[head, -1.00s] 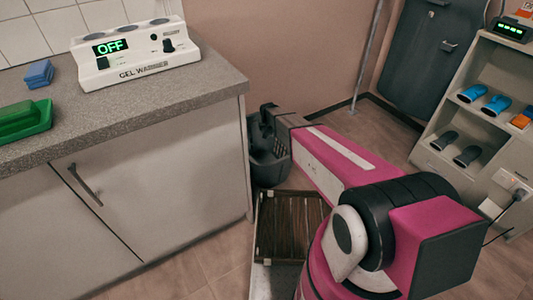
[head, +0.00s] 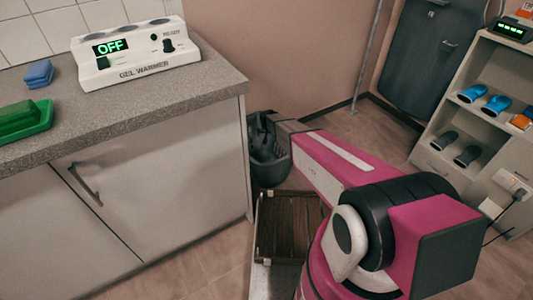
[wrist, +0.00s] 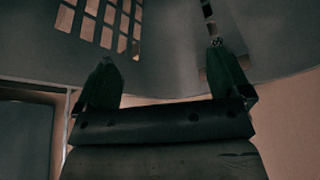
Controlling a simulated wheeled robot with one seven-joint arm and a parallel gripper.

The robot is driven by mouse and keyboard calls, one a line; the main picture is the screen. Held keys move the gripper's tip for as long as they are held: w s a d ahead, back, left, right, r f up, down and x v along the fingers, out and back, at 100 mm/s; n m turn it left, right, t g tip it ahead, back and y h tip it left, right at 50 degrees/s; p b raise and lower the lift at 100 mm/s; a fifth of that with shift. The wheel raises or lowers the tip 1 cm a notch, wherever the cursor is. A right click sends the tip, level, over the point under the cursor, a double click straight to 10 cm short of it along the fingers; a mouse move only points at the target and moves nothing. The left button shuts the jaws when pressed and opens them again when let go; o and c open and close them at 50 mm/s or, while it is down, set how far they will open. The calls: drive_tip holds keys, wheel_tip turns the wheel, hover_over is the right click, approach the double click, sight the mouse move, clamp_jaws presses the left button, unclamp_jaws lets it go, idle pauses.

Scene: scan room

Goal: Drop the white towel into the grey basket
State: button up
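The grey basket (head: 270,176) stands beside the end of the counter, next to the wall. In the head view my gripper (head: 264,140) reaches over its rim and into its opening, partly hidden by the wrist. In the wrist view my gripper's two dark fingers (wrist: 165,76) are spread wide with nothing between them. The basket's slotted wall (wrist: 160,60) fills the space beyond them. I see no white towel in either view; the inside bottom of the basket is hidden.
A counter (head: 150,115) on the left carries a gel warmer (head: 135,62) reading OFF, a blue block (head: 39,73) and a green tray (head: 25,125). Its end stands close to the basket. An open shelf unit (head: 490,125) is at the right. Bare floor (head: 350,130) lies between.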

drive_tip(key=shift+r, duration=0.1)
drive_tip(key=v, duration=1)
drive_tip(key=shift+r, duration=0.3)
drive_tip(key=shift+s, duration=0.1)
drive_tip(key=s+d+r+g, duration=0.1)
drive_tip(key=s+d+r, duration=0.4)
drive_tip(key=s+d, duration=0.2)
drive_tip(key=s+d+r+g, duration=0.2)
drive_tip(key=s+d+r, duration=0.3)
drive_tip(key=s+d, duration=0.3)
drive_tip(key=s+d+r+g, duration=0.1)
drive_tip(key=s+d+r, duration=0.4)
drive_tip(key=s, duration=0.9)
drive_tip(key=d, duration=0.3)
drive_tip(key=shift+s+m+g, duration=0.25)
drive_tip(key=shift+m+g, duration=0.05)
drive_tip(key=shift+m, duration=0.1)
drive_tip(key=shift+d, duration=0.1)
